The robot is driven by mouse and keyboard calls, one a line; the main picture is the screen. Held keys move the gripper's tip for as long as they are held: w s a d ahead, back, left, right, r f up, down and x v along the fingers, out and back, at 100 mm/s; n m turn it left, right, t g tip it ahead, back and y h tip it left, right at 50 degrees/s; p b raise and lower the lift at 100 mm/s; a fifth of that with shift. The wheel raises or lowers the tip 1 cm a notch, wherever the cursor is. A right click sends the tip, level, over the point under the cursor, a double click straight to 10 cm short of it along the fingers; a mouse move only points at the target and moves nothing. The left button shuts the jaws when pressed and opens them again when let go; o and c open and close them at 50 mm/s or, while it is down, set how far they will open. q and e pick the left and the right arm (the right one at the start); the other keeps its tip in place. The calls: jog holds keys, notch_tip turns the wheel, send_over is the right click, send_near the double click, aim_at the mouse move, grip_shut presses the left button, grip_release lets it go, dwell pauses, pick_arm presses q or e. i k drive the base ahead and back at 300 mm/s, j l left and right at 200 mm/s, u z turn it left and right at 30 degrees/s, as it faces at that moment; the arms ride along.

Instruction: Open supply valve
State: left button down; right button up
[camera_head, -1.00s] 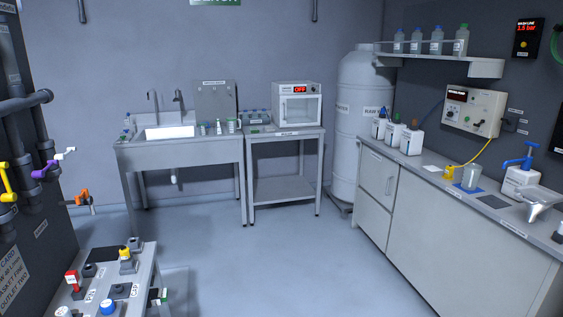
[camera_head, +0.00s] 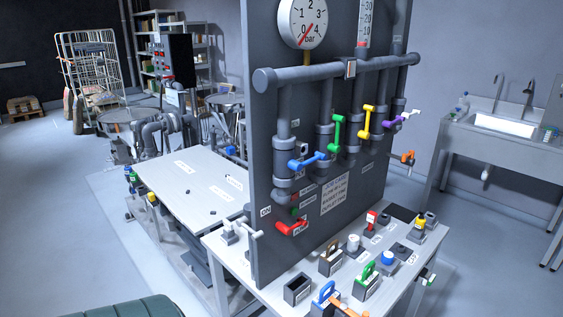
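A dark valve panel (camera_head: 262,130) stands upright in the middle of the view. Grey pipes (camera_head: 335,75) run along and down it. It carries several coloured valve handles: a blue one (camera_head: 307,160), a green one (camera_head: 337,132), a yellow one (camera_head: 367,121), a purple one (camera_head: 396,121) and an orange one (camera_head: 407,158). A red handle (camera_head: 292,229) sits low near the panel's left edge. I cannot read which handle is the supply valve. A round gauge (camera_head: 303,22) at the top has a red needle low on its scale. Neither gripper is in view.
A white bench (camera_head: 290,272) below the panel holds several coloured knobs, blocks and handles. Another white table (camera_head: 190,180) stands left of the panel. A wire cage trolley (camera_head: 90,75) and shelves (camera_head: 187,50) are behind. A sink (camera_head: 503,125) is at right. Floor at left is clear.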

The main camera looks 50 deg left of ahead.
aim_at(294, 164)
jog(key=u, duration=1.5)
